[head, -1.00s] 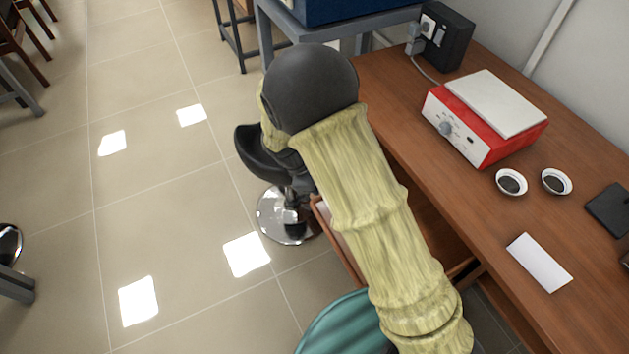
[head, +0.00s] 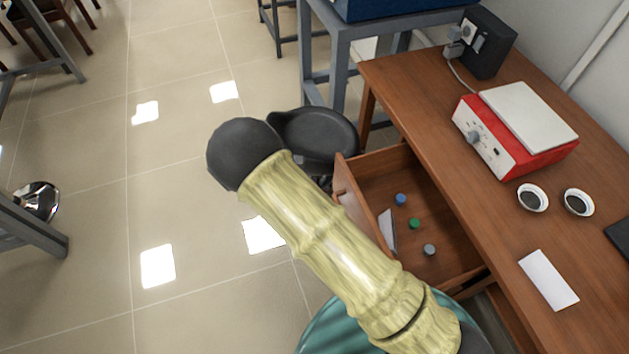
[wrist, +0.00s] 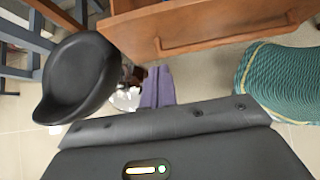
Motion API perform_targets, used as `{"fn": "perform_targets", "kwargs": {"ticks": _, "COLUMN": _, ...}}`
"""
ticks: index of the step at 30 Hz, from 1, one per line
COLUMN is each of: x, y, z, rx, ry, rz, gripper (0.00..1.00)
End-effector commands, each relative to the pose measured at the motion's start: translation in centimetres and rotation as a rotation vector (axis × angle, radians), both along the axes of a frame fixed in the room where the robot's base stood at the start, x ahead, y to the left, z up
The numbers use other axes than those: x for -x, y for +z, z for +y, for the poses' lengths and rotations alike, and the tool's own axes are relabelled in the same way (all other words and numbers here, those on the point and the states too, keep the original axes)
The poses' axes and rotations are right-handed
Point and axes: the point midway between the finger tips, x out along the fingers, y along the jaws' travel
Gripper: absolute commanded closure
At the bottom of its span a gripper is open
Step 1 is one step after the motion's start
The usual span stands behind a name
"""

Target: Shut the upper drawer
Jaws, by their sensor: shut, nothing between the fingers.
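The upper drawer (head: 437,214) of the brown desk is pulled out in the head view, with its inside showing. Blue, green and grey round pieces and a pale flat piece lie in it. My arm covers part of its front. In the wrist view the wooden drawer front (wrist: 205,22) with its long handle (wrist: 225,36) crosses the top. My gripper (wrist: 157,82) shows in the wrist view as purplish fingers, shut and empty, below the left part of the drawer front in the picture. I cannot tell whether they touch it. In the head view the fingers are hidden.
A black stool seat (head: 318,135) stands just beyond the drawer, and shows left of my gripper in the wrist view (wrist: 75,80). A teal ribbed object (wrist: 280,85) is at the right. The desktop (head: 480,215) holds a red-and-white device (head: 515,130). Tiled floor at left is open.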

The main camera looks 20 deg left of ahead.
Motion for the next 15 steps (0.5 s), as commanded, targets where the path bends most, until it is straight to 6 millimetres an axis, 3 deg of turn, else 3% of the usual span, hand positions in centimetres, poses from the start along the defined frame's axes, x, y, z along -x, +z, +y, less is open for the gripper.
{"fn": "perform_targets", "kwargs": {"ticks": 15, "x": -3.9, "y": -5.9, "z": -5.3, "rx": 0.003, "ry": -0.004, "rz": 0.0, "gripper": 1.0}}
